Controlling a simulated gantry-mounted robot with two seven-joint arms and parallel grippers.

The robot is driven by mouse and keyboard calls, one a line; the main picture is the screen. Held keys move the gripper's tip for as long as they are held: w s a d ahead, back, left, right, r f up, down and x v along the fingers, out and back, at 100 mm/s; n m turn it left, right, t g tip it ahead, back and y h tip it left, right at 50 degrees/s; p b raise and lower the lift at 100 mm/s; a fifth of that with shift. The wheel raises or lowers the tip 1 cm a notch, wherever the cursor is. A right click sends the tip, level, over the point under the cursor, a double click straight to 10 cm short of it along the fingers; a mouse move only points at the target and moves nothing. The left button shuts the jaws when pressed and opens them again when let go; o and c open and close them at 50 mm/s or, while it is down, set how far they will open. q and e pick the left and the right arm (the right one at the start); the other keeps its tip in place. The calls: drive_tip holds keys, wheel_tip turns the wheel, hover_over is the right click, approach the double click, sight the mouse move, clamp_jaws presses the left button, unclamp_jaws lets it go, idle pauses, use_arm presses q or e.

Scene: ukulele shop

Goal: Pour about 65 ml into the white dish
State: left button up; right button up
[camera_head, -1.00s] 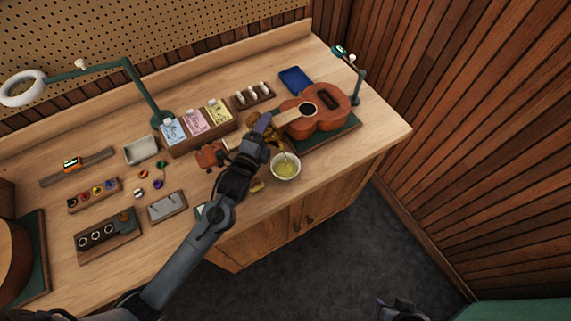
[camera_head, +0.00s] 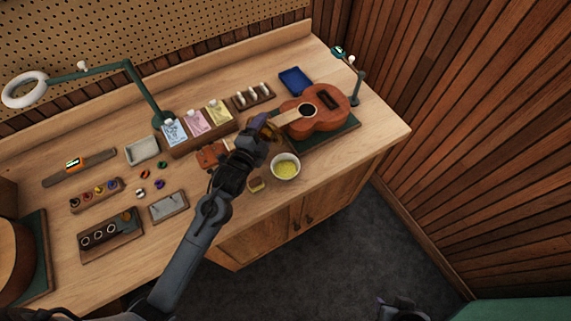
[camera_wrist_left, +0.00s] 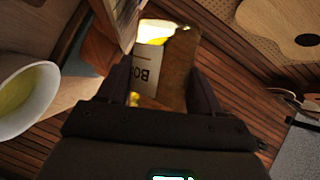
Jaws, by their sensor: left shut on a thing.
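The white dish (camera_head: 285,167) stands near the bench's front edge and holds yellow liquid. It also shows at the left of the left wrist view (camera_wrist_left: 28,98). My left gripper (camera_head: 262,132) is just up and left of the dish in the head view. It is shut on an amber bottle (camera_wrist_left: 180,65) with a white label, seen between the fingers in the left wrist view. The bottle is mostly hidden by the gripper in the head view, and its tilt is hard to tell. A dark part of my right arm shows at the bottom right; its jaws are unclear.
A ukulele (camera_head: 318,112) lies on a green mat behind and right of the dish. Several cartons (camera_head: 196,122) stand in a wooden holder behind the arm. A lamp (camera_head: 140,88) rises behind them.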

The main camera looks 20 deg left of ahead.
idle(0.5)
use_arm(q)
drive_tip(key=r+n+p, duration=0.1)
drive_tip(key=p, duration=0.2)
drive_tip(key=shift+d+n+g+h+p, duration=0.15)
drive_tip(key=shift+n+g+h+p, duration=0.15)
drive_tip(key=shift+p, duration=0.4)
drive_tip(key=shift+f, duration=0.1)
drive_tip(key=shift+p, duration=0.35)
